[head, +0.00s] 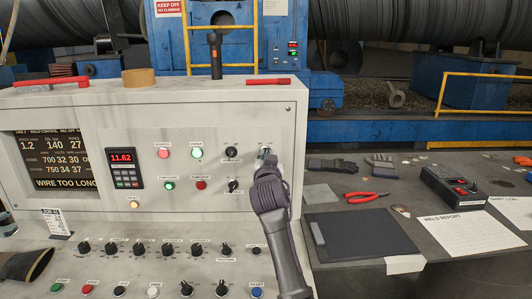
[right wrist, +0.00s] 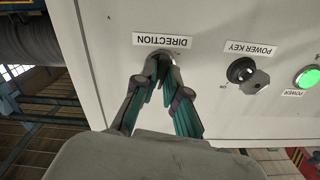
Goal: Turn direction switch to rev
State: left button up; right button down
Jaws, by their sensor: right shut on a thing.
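The direction switch (right wrist: 167,54) is on the white front panel, beside the upside-down DIRECTION label (right wrist: 163,41) in the right wrist view. In the head view the switch (head: 264,149) is at the right end of the upper row of controls. My right gripper (right wrist: 163,70) is shut on the switch, its fingertips around it at the panel face. The fingers hide most of the switch, so I cannot tell which way it points. In the head view my right gripper (head: 267,163) reaches up to it from below. My left gripper is not in view.
The power key (right wrist: 243,73) and the green power button (right wrist: 308,77) are close beside the switch. More knobs and buttons cover the console (head: 190,228). On the grey table at right are red pliers (head: 362,195), a dark pad (head: 362,235), gloves and a control box (head: 455,187).

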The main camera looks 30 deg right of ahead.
jog(key=shift+n+p, duration=2.45)
jog(key=shift+n, duration=1.75)
jog(key=c, duration=1.2)
grip_release()
jog(key=shift+a, duration=0.1)
jog(key=v, duration=1.2)
jog(key=shift+s, duration=0.1)
